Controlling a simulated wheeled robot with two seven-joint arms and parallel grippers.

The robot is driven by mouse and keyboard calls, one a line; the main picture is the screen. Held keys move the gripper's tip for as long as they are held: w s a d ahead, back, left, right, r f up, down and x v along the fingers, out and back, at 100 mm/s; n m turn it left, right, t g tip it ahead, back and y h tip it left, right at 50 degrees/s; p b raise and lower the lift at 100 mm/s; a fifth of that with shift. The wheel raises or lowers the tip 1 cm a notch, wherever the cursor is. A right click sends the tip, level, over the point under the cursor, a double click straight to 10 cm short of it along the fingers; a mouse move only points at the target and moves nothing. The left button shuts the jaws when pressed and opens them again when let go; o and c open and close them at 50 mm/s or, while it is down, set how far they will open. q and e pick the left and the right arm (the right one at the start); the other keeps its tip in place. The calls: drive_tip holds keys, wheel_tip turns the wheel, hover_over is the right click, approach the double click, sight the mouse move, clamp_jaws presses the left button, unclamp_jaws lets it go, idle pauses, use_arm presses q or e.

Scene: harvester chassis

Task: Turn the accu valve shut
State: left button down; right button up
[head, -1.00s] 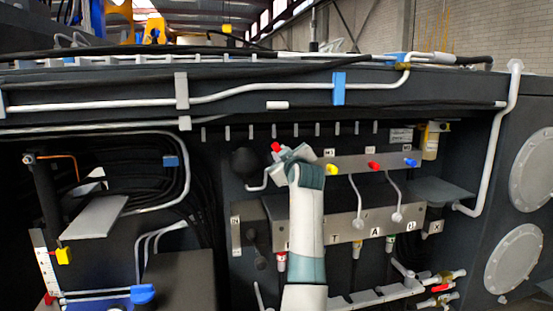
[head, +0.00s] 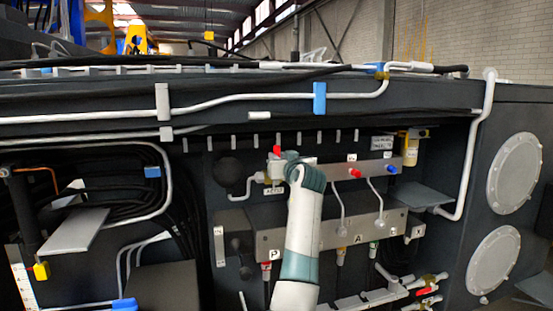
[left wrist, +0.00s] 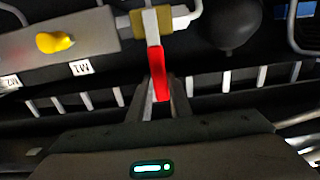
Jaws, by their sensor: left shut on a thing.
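The accu valve has a brass body (left wrist: 152,22) and a lever with a red end (left wrist: 160,74), seen in the left wrist view. The lever stands roughly crosswise to the short pipe through the valve. My left gripper (left wrist: 160,98) is shut on the red lever end, a finger on each side. In the head view the red end (head: 277,150) shows just above the left gripper (head: 285,163), and an ACCU label (head: 274,190) sits below. The gripper hides part of the valve. My right gripper is in neither view.
The black accumulator ball (head: 227,172) is left of the valve. The manifold bar with red (head: 355,174) and blue knobs (head: 392,169) runs right; its yellow knob (left wrist: 55,42) is close to the gripper. A row of short pegs (head: 299,138) lies above.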

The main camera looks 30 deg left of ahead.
use_arm(q)
drive_tip(key=shift+r, duration=0.1)
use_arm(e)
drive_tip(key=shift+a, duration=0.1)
use_arm(q)
drive_tip(key=c, duration=1.6)
unclamp_jaws()
drive_tip(key=shift+w, duration=0.1)
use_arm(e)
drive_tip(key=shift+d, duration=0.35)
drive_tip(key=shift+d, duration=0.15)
